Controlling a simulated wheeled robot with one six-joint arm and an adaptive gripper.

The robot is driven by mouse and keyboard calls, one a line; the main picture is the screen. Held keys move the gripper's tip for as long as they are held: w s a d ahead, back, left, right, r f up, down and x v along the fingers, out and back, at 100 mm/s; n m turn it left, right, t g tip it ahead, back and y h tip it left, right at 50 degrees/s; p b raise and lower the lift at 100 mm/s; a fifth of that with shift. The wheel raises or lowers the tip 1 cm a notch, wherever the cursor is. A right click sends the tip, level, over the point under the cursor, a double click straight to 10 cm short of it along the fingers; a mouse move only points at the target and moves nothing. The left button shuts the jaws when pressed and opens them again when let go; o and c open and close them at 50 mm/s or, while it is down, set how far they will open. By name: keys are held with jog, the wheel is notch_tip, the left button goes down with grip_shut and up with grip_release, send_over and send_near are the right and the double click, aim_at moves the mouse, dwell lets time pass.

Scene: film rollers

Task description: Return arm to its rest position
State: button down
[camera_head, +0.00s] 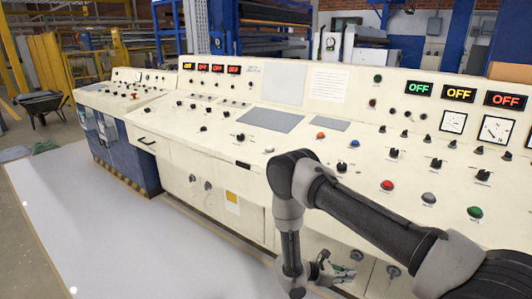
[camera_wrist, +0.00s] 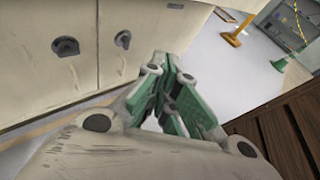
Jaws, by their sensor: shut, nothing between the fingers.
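My arm reaches in from the lower right of the head view, bends at an elbow, and its forearm hangs down in front of the control console (camera_head: 255,142). My gripper (camera_head: 340,272) is low, by the console's lower cabinet doors, and points to the right. In the wrist view my gripper (camera_wrist: 176,75) shows green finger pads drawn together with nothing between them. The cabinet front with two dark round handles (camera_wrist: 65,46) is to the left of the fingers in that view. I cannot tell the exact gap between my gripper and the doors.
The console top carries buttons, knobs, gauges and lit OFF displays (camera_head: 460,94). The pale floor (camera_head: 130,235) at the left is clear. A wheelbarrow (camera_head: 40,103) stands far left.

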jog(key=s+d+r+m+g+y, duration=0.15)
jog(key=r+m, duration=0.25)
jog(key=r, duration=0.6)
jog(key=s+r+m+g+y, duration=0.3)
jog(key=r+m, duration=0.1)
jog(key=r, duration=0.6)
jog(key=s+d+r+m+g+y, duration=0.1)
jog(key=s+r+m+g+y, duration=0.2)
jog(key=r, duration=0.7)
jog(key=s+d+r+m+t+y, duration=0.1)
jog(key=s+r+m+t+y, duration=0.1)
jog(key=s+r, duration=0.3)
jog(key=s+d+r+m+t+y, duration=0.2)
jog(key=s+r+m+t, duration=0.2)
jog(key=r, duration=0.7)
jog(key=s+d+r+m+t+y, duration=0.1)
jog(key=s+r+m+t+y, duration=0.1)
jog(key=s+r, duration=0.4)
notch_tip(320, 180, up, 2)
jog(key=shift+d+r+m+t, duration=0.15)
jog(key=shift+d+m+t, duration=0.05)
jog(key=shift+m+t, duration=0.75)
